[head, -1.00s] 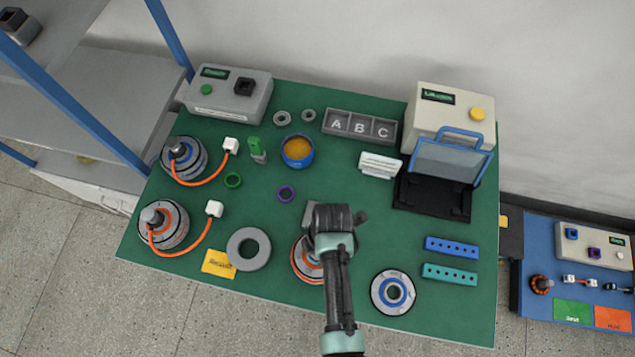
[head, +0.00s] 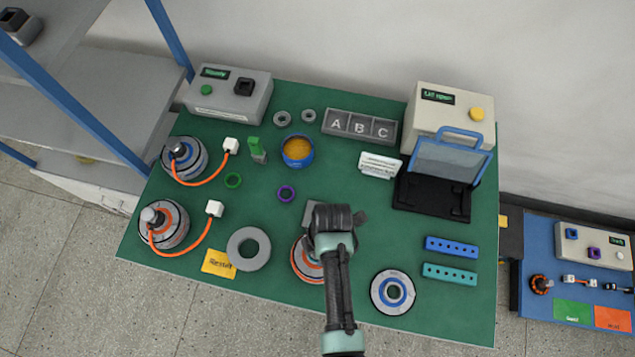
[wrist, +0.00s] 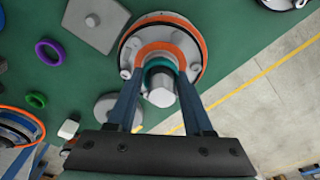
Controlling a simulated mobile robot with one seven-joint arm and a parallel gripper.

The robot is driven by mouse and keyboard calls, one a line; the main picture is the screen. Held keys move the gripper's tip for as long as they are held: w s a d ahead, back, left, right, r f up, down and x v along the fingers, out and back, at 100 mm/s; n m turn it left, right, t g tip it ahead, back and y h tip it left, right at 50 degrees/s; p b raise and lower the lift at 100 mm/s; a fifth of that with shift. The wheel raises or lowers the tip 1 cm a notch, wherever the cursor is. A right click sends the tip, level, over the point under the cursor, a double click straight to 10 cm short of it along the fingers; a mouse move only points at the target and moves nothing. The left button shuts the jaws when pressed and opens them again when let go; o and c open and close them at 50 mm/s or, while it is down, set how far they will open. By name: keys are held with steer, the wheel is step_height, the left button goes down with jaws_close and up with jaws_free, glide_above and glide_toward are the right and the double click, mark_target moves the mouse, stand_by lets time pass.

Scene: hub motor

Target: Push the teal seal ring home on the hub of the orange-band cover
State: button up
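The orange-band cover (head: 303,265) lies near the front edge of the green table, partly hidden by my arm in the head view. In the wrist view the cover (wrist: 194,35) shows its orange rim. The teal seal ring (wrist: 157,63) sits around its central hub, behind a grey cylindrical end (wrist: 161,91). My gripper (wrist: 161,72) has one blue finger on each side of the ring, and the fingertips appear to touch it. The ring's seating depth is hidden. My arm hides the fingertips and ring in the head view.
Blue (head: 452,247) and teal (head: 450,273) hole bars lie further right. A purple ring (head: 286,194) and an open-lidded black tray (head: 430,198) are farther back.

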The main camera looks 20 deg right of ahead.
steer(key=o, duration=0.5)
steer(key=shift+s+f, duration=0.1)
steer(key=shift+f, duration=0.05)
steer(key=shift+c, duration=0.2)
steer(key=shift+o, duration=0.2)
steer(key=shift+f, duration=0.1)
steer(key=shift+s, duration=0.15)
step_height(320, 180, up, 13)
steer(key=d+b, duration=0.1)
steer(key=shift+w+d+r, duration=0.2)
steer(key=shift+w+d, duration=0.05)
steer(key=shift+w, duration=0.1)
